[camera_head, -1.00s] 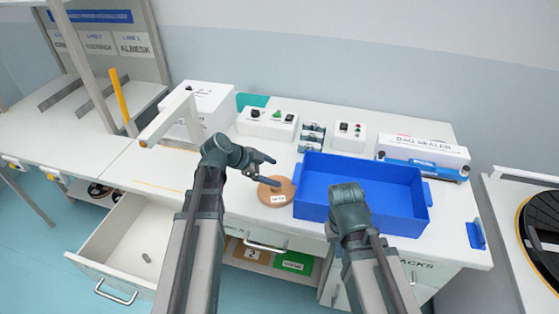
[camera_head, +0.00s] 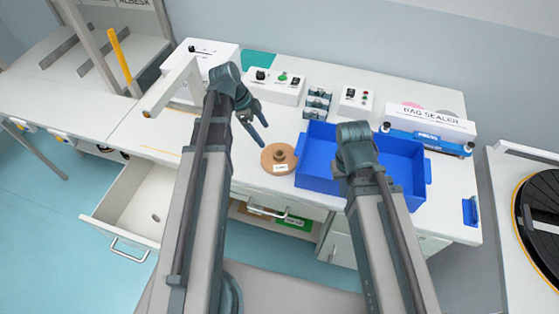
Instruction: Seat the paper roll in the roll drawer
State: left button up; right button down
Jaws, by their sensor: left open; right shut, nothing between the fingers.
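A brown round roll (camera_head: 276,166) with a raised hub and a small white label lies flat on the bench, just left of the blue bin. The open drawer (camera_head: 120,213) is at the lower left, with a small grey peg (camera_head: 156,217) standing on its floor. My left gripper (camera_head: 257,132) is open and empty, above and to the upper left of the roll, its fingers pointing towards it and apart from it. My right gripper (camera_head: 356,140) is over the blue bin; its fingers are hidden behind its own wrist, and nothing shows in it.
The blue bin (camera_head: 312,180) stands right of the roll. The bag sealer (camera_head: 428,122) is behind it at the right. White control boxes (camera_head: 277,86) line the back of the bench. A white post and bar (camera_head: 176,88) rise at the left.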

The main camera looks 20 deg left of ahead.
pick_arm(q)
jog(key=b, duration=0.5)
send_over(278, 151)
jog(key=s+a, duration=0.2)
jog(key=a, duration=0.1)
notch_tip(278, 151, down, 6)
jog(key=shift+w+d+r, duration=0.1)
jog(key=shift+w+r, duration=0.05)
jog(key=shift+r, duration=0.1)
jog(key=shift+d+f, duration=0.15)
jog(key=shift+f, duration=0.05)
jog(key=b+x, duration=0.4)
jog(key=x, duration=0.1)
jog(key=shift+w+d, duration=0.1)
jog(key=shift+d, duration=0.3)
jog(key=shift+r, duration=0.1)
grip_shut()
